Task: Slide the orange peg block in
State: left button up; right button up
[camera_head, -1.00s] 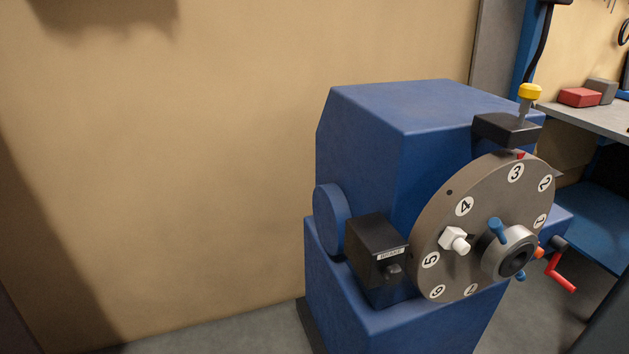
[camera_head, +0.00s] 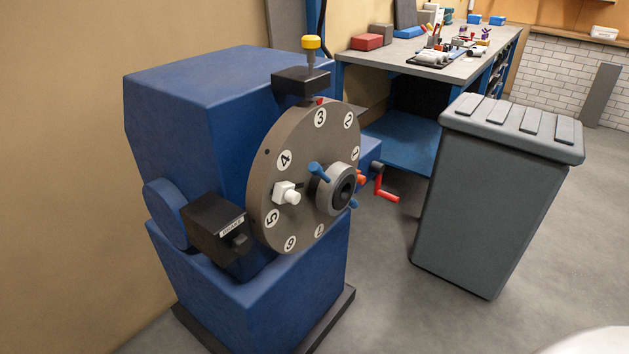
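A blue machine (camera_head: 200,100) stands at the left with a round grey dial plate (camera_head: 268,205) on its front. The plate carries several numbered white discs, a white block with a round stub (camera_head: 287,193), and a grey hub (camera_head: 336,188) with blue pegs. A small orange piece (camera_head: 361,178) shows just right of the plate, beside a red crank (camera_head: 384,190). It is too small and partly hidden to tell whether it is the orange peg block. Neither of my grippers is in view.
A black box with a label (camera_head: 213,226) sits left of the plate. A yellow-topped plunger (camera_head: 311,45) rises from a black block above it. A grey lidded bin (camera_head: 490,200) stands right, before a workbench (camera_head: 400,68) with tools. Floor between machine and bin is clear.

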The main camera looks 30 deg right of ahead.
aim_at(360, 180)
jog(key=z, duration=1.3)
